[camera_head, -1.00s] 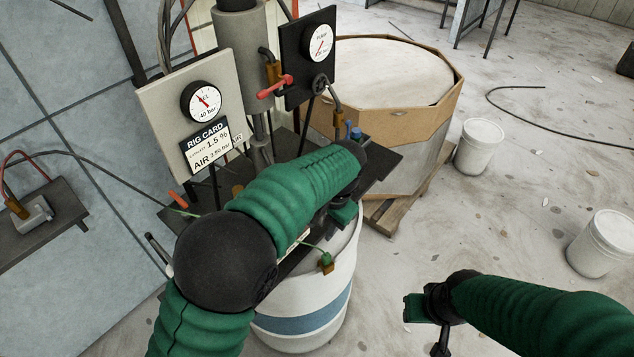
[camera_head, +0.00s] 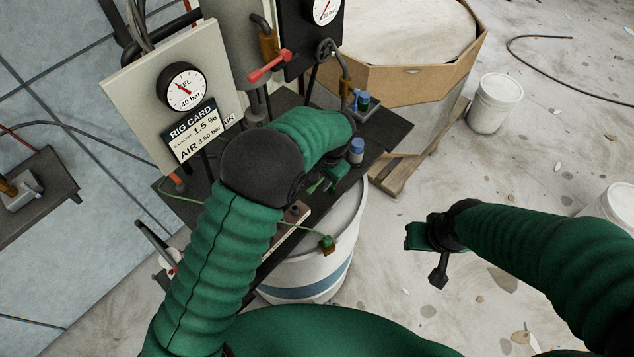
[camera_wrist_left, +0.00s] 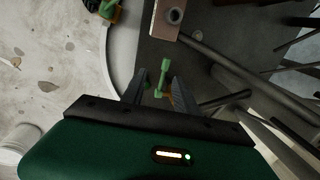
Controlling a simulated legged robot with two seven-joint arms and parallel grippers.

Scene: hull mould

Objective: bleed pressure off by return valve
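A small green T-shaped handle (camera_wrist_left: 163,75) stands between the two fingers of my left gripper (camera_wrist_left: 160,88) in the left wrist view. The fingers are apart, with gaps beside the handle. In the head view my left gripper (camera_head: 330,180) is low over the dark rig plate (camera_head: 388,135), partly hidden by my forearm. A red lever (camera_head: 270,66) sits on the rig's grey column. The round gauge (camera_head: 183,88) on the pale panel is marked 40 bar. My right gripper (camera_head: 428,237) hangs over the floor, away from the rig; its fingers are unclear.
A green-and-brass fitting (camera_head: 327,243) hangs at the rim of the white drum (camera_head: 310,275). A rig card (camera_head: 200,130) is below the gauge. A blue-capped part (camera_head: 356,150) stands close to my left gripper. White buckets (camera_head: 495,103) stand on open floor to the right.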

